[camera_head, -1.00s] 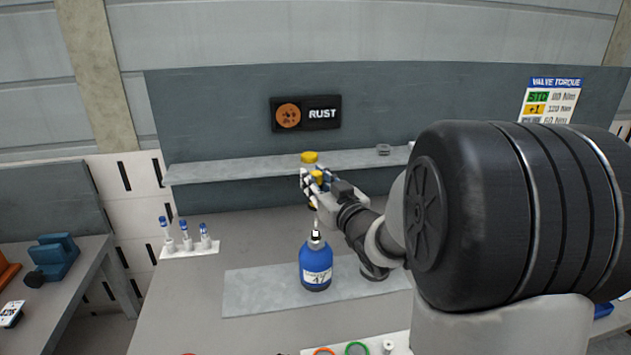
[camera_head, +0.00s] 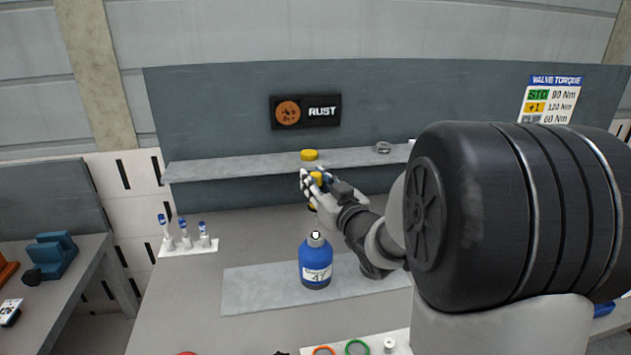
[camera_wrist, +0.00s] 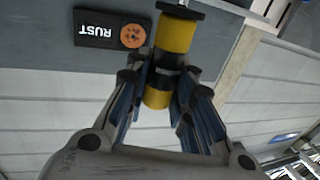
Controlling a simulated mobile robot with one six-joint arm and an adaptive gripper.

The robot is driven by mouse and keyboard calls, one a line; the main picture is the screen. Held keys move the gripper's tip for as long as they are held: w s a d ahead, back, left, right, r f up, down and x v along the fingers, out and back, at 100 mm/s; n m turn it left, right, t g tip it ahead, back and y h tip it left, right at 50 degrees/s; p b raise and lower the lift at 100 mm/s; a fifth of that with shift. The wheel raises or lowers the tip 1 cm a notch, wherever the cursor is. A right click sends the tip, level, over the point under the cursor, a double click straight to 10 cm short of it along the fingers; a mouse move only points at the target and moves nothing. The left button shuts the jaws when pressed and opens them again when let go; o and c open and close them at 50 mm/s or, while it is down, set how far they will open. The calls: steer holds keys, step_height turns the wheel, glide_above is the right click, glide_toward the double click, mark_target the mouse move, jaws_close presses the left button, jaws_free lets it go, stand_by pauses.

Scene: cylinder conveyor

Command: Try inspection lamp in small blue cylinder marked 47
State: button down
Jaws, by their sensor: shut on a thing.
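The small blue cylinder marked 47 (camera_head: 315,270) stands upright on a grey plate on the bench. Its narrow grey neck is open at the top. My gripper (camera_head: 316,180) is above the cylinder and apart from it. It is shut on the yellow and black inspection lamp, whose yellow body shows between the fingers in the wrist view (camera_wrist: 157,97). A black collar and a thin tip show at the lamp's far end. In the head view the fingers hide part of the lamp, and no rod shows between it and the neck.
A RUST sign (camera_head: 306,113) hangs above. A white rack (camera_head: 188,247) with blue-topped tubes stands left. Orange and green rings lie at the front.

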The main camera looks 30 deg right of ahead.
steer(key=shift+f+b, duration=0.6)
steer(key=shift+f, duration=1.6)
stand_by(0.5)
steer(key=shift+r+p, duration=3.35)
steer(key=shift+r, duration=1.65)
